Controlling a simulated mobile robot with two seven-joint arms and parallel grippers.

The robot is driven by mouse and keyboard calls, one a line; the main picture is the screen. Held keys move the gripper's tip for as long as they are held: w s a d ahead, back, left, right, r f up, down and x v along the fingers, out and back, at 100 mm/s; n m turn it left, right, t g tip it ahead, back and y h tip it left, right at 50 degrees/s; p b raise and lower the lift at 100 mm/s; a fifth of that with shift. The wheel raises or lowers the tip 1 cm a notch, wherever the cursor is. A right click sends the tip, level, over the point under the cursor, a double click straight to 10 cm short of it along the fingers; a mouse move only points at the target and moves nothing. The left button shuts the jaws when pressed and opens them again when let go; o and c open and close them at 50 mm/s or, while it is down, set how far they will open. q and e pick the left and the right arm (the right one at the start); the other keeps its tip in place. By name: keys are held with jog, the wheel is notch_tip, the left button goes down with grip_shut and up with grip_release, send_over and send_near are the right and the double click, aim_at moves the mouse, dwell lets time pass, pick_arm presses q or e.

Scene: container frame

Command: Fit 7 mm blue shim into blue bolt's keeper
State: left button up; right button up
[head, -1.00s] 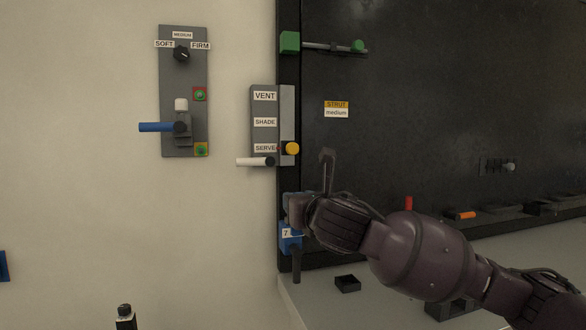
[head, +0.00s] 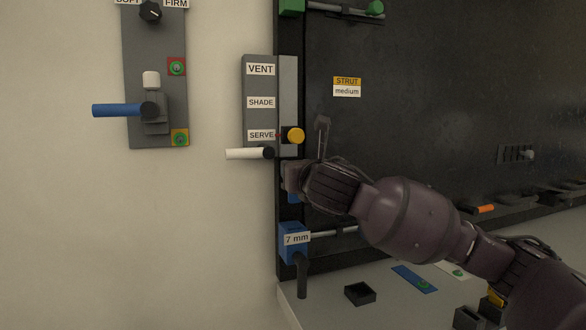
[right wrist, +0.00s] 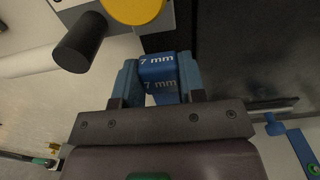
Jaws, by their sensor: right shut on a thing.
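My right gripper (head: 288,182) is shut on a blue shim (right wrist: 160,72) marked "7 mm", which sits between its two blue fingertips in the right wrist view. In the head view the gripper is at the dark frame's left edge, under the white handle; a little blue shows below it, partly hidden by the hand. A blue block (head: 293,243) labelled "7 mm" is on the frame edge below the gripper, apart from it. A grey rod (head: 335,232) runs right from this block. I cannot tell whether the shim touches the frame. My left gripper is not in view.
A yellow knob (head: 295,135) and a white handle (head: 245,154) are close above my right gripper. A panel with a blue handle (head: 120,110) is on the wall at left. A black open box (head: 360,293) and a blue strip (head: 414,279) lie on the shelf.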

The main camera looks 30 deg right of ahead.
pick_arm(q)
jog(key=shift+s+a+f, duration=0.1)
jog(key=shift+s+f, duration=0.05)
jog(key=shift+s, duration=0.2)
pick_arm(e)
jog(key=shift+s, duration=0.15)
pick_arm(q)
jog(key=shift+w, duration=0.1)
pick_arm(e)
jog(key=shift+r, duration=0.1)
jog(key=b, duration=0.3)
send_over(297, 230)
jog(key=shift+f, duration=2.65)
pick_arm(q)
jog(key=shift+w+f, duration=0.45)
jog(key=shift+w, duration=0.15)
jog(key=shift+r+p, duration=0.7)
jog(key=shift+p, duration=0.35)
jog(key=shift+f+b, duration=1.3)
jog(key=shift+b, duration=0.1)
pick_arm(e)
jog(key=shift+f, duration=3.1)
